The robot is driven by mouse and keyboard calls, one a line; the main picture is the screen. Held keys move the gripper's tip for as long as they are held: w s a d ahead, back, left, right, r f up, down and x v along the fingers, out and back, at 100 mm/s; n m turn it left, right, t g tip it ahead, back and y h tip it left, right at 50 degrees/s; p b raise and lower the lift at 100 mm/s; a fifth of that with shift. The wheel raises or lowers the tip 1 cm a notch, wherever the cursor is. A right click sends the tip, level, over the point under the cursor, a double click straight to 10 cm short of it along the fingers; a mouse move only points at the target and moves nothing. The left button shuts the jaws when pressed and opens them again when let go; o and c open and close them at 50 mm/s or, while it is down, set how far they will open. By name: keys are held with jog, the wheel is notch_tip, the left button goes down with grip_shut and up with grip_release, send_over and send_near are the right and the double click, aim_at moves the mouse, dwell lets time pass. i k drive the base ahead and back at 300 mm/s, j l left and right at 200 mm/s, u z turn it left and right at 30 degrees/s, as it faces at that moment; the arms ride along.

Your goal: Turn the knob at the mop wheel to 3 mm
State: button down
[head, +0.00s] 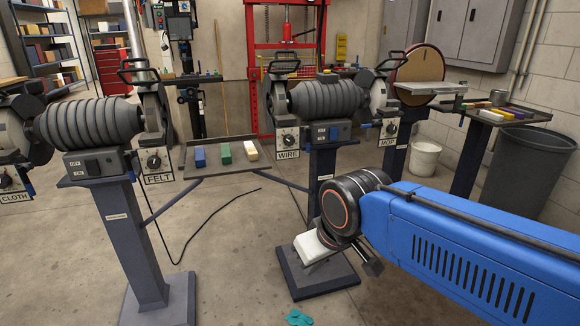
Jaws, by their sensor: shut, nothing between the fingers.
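The mop wheel's knob (390,128) is a small dark dial on a pale plate, right of centre. The MOP label (388,142) is just below it. The dial's pointer and scale marks are too small to read. The mop wheel itself is largely hidden by its grey guard (380,97). My blue arm comes in from the right. Its end, my gripper (322,246), is low in front of the middle pedestal, apart from the knob and below it to the left. The gripper is shut and empty; its fingertips are hard to make out.
The WIRE knob (287,139) is on the same grinder's left side. Another grinder (90,122) with FELT and CLOTH knobs stands left. A tray (235,165) of coloured blocks lies between them. A disc sander (418,75) and grey bin (530,165) stand right. A cable crosses the floor.

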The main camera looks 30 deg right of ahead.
aim_at(392, 129)
jog(key=z, duration=1.3)
